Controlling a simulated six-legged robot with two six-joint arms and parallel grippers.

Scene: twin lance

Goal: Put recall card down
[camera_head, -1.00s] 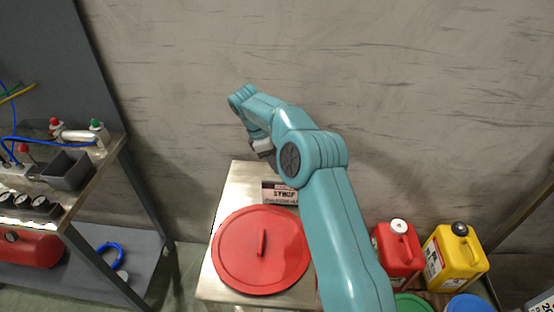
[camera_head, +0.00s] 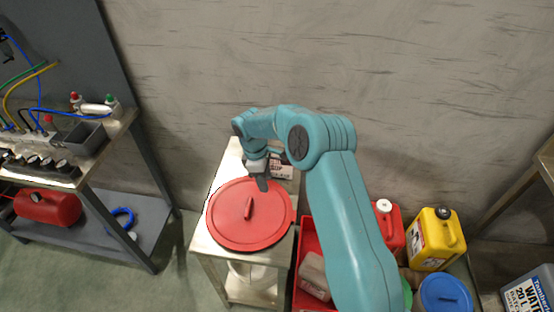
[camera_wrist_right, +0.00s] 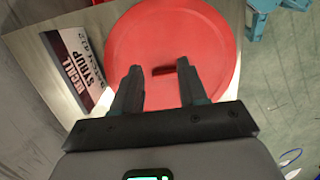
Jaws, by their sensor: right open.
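The recall card (camera_wrist_right: 77,66) lies on the steel stand's top, beside the red round lid; its words "RECALL" and "SYRUP" show in the right wrist view. In the head view the card (camera_head: 282,170) is partly hidden behind my right arm. In the head view the right gripper (camera_head: 263,183) hangs by the lid's far edge. My left gripper is in neither view.
The steel stand (camera_head: 205,240) carries the lid (camera_head: 228,222) with its raised handle. A red crate (camera_head: 309,245), a red jug (camera_head: 388,228) and a yellow jug (camera_head: 436,240) stand to the right. A workbench (camera_head: 122,125) with hoses is at the left.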

